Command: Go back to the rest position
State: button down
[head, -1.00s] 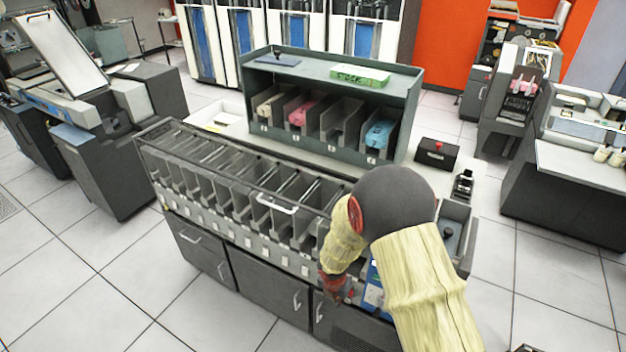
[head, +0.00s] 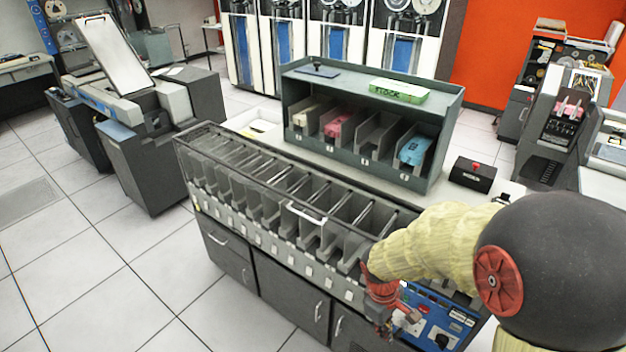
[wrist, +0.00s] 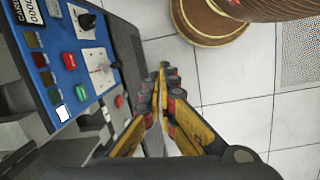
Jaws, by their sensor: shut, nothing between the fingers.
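My gripper (wrist: 162,95) is shut and empty in the wrist view, its yellow fingers together beside the sorter's blue control panel (wrist: 72,50). In the head view my gripper (head: 385,318) hangs at the front right end of the card sorter (head: 228,208), close to the blue panel (head: 440,322). I cannot tell if it touches the panel. My sleeved arm hides part of the sorter's right end.
A green shelf unit (head: 440,150) behind the sorter holds card stacks in its slots, with a green box (head: 398,92) on top. A black box with a red button (head: 472,174) stands right of it. Open tiled floor (head: 90,265) lies at the left.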

jog(key=s+r+m+t+y, duration=0.1)
jog(key=s+r+m+t, duration=0.2)
jog(key=r, duration=1)
jog(key=s+r+m+t+y, duration=0.1)
jog(key=s+r+m+t, duration=0.2)
jog(key=r, duration=1)
jog(key=s+m, duration=0.2)
jog(key=s, duration=0.3)
jog(key=shift+d+r+m, duration=0.2)
jog(key=shift+d+m, duration=0.05)
jog(key=shift+m, duration=0.15)
